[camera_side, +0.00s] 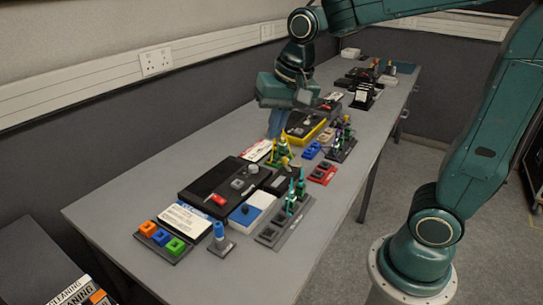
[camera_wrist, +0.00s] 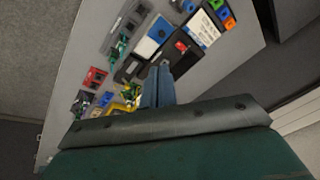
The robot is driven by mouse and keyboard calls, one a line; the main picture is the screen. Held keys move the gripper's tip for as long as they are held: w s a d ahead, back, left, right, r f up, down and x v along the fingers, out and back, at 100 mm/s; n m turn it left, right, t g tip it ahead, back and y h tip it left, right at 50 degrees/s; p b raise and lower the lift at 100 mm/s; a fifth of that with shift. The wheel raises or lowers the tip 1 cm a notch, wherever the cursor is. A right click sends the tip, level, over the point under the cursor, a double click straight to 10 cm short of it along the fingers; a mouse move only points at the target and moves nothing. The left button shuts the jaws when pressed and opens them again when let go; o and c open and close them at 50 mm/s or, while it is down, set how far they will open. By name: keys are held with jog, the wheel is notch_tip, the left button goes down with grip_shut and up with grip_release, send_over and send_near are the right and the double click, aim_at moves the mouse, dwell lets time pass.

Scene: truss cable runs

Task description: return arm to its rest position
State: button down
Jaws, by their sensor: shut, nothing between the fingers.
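My gripper (camera_side: 274,124) hangs at the end of my green arm above the middle of the grey table (camera_side: 150,199). Its blue fingers point down and sit close together, shut with nothing between them. In the wrist view the fingers (camera_wrist: 158,85) also show together, in front of the black device and the table items. In the side view the fingertips appear near the yellow-edged tray and the yellow-green parts. I cannot tell their exact height above these.
A black box (camera_side: 225,186) with a red part, a blue and white block (camera_side: 252,208), a rack with green-handled tools (camera_side: 285,219) and coloured blocks (camera_side: 162,236) crowd the table. A yellow tray (camera_side: 305,128) lies behind. A wall with sockets (camera_side: 156,62) runs along the left.

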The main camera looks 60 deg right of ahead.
jog(key=s+n+t, duration=0.2)
jog(key=s+n, duration=0.5)
jog(key=s, duration=0.7)
jog(key=shift+s+r, duration=0.15)
jog(key=shift+s, duration=0.05)
dwell(0.5)
